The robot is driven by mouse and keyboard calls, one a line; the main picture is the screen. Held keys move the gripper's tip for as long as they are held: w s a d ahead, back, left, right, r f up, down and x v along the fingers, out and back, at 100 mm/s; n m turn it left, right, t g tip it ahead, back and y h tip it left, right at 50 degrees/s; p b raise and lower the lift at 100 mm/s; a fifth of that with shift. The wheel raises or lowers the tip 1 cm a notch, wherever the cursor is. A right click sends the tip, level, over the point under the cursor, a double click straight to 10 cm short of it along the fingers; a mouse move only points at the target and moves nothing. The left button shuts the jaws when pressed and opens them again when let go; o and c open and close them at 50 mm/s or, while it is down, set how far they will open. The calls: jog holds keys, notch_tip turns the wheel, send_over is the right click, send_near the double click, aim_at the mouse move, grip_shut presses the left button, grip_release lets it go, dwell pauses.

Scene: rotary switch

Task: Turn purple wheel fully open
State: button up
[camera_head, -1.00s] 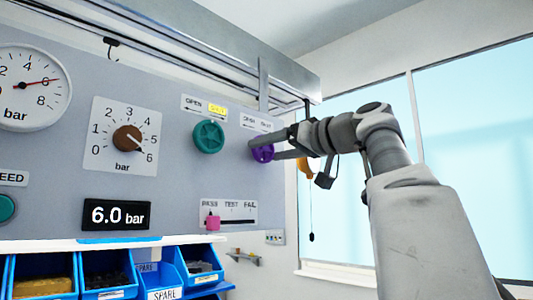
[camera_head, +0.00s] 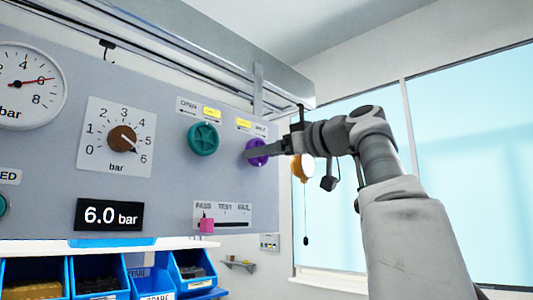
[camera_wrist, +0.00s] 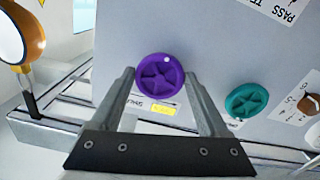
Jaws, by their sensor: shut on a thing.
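The purple wheel (camera_head: 257,158) is on the grey panel's right part, partly covered by my gripper in the head view. In the wrist view the purple wheel (camera_wrist: 160,74) shows whole, with a small white dot near its rim. My gripper (camera_head: 256,151) is at the wheel. In the wrist view my gripper (camera_wrist: 160,70) has one finger at each side of the wheel, shut on it. The label (camera_head: 251,126) above the wheel has a yellow patch at its left end, with SHUT at its right. In the wrist view this label appears upside down.
A green wheel (camera_head: 203,139) sits left of the purple one. Farther left are a brown knob (camera_head: 122,139), a gauge (camera_head: 25,85) and a 6.0 bar display (camera_head: 109,215). Below are a pink slider (camera_head: 206,225) and blue bins (camera_head: 150,282). An orange-rimmed round thing (camera_head: 302,168) hangs at right.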

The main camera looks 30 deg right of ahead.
jog(key=o, duration=1.2)
jog(key=shift+o, duration=0.2)
jog(key=shift+s, duration=0.1)
jog(key=v, duration=1.7)
jog(key=shift+b, duration=0.35)
jog(key=shift+d, duration=0.1)
